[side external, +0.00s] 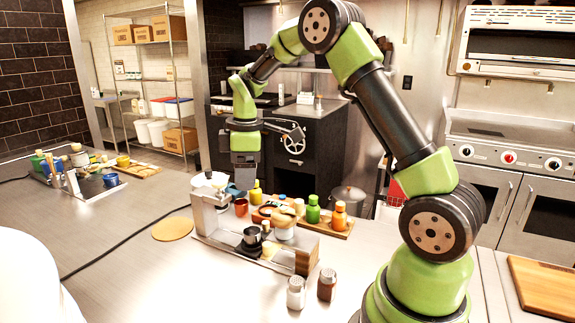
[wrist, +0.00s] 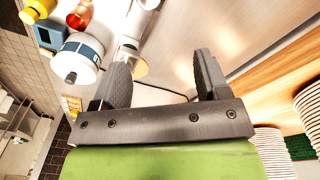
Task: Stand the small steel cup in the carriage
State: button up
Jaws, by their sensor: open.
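A small dark steel cup (side external: 252,236) stands upright at the middle of a low metal rig with a wooden end block (side external: 305,258). A black piece (side external: 247,249) lies under or beside the cup; I cannot tell whether this is the carriage or whether the cup sits in it. My gripper (side external: 245,176) hangs above and behind the rig, clear of the cup. In the wrist view its two fingers (wrist: 162,68) are apart with nothing between them. I cannot pick out the cup for certain in the wrist view.
A wooden tray (side external: 335,229) holds a green bottle (side external: 313,210) and an orange bottle (side external: 339,215). Two shakers (side external: 296,292) stand in front of the rig. A copper cup (side external: 241,207) is behind it. A round tan mat (side external: 172,229) lies left, with clear steel counter around.

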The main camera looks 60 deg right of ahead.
jog(key=s+a+r+m+t, duration=0.3)
jog(key=s+a+r+m, duration=0.3)
jog(key=s+a+r, duration=0.4)
jog(key=s+a+m+t+y, duration=0.1)
jog(key=s+a+m, duration=0.1)
jog(key=s, duration=0.3)
jog(key=s+a+r+m+t+y, duration=0.1)
jog(key=s+m+t, duration=0.1)
jog(key=s, duration=0.3)
jog(key=shift+s+a+r+m, duration=0.15)
jog(key=shift+a+r+m, duration=0.2)
jog(key=shift+m, duration=0.35)
